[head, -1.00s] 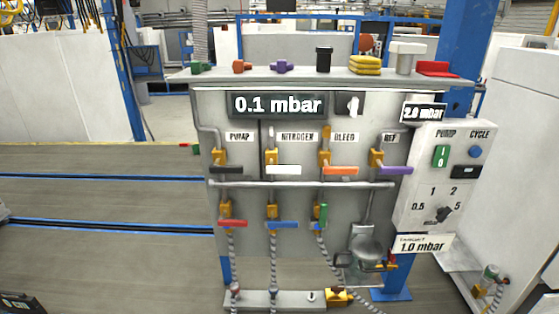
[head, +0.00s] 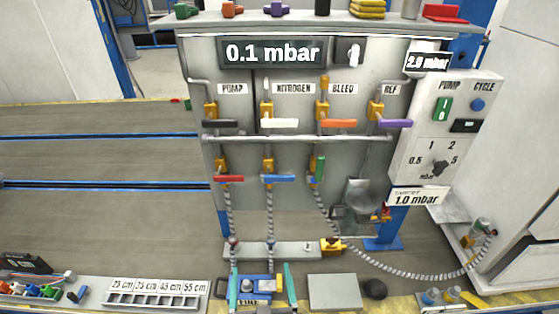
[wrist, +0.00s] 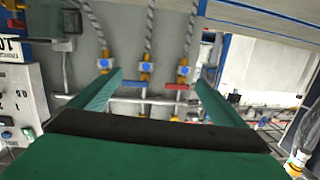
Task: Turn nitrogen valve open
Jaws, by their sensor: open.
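The nitrogen valve (head: 279,123) has a white lever on a brass body, in the upper row under the NITROGEN label. Its lever lies horizontal, across the vertical pipe. My gripper (head: 262,275) shows at the bottom of the head view as two teal fingers, low in front of the panel. In the wrist view, my gripper (wrist: 157,80) is open and empty, with its fingers spread wide towards the panel. That view is upside down. It shows the lower valves between the fingers; the nitrogen valve cannot be made out clearly there.
The black pump lever (head: 219,124) and orange bleed lever (head: 338,124) flank the nitrogen valve. A horizontal pipe (head: 300,139) runs beneath. Lower are the red (head: 229,178), blue (head: 279,178) and green (head: 320,167) levers with hoses. The display (head: 272,52) reads 0.1 mbar.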

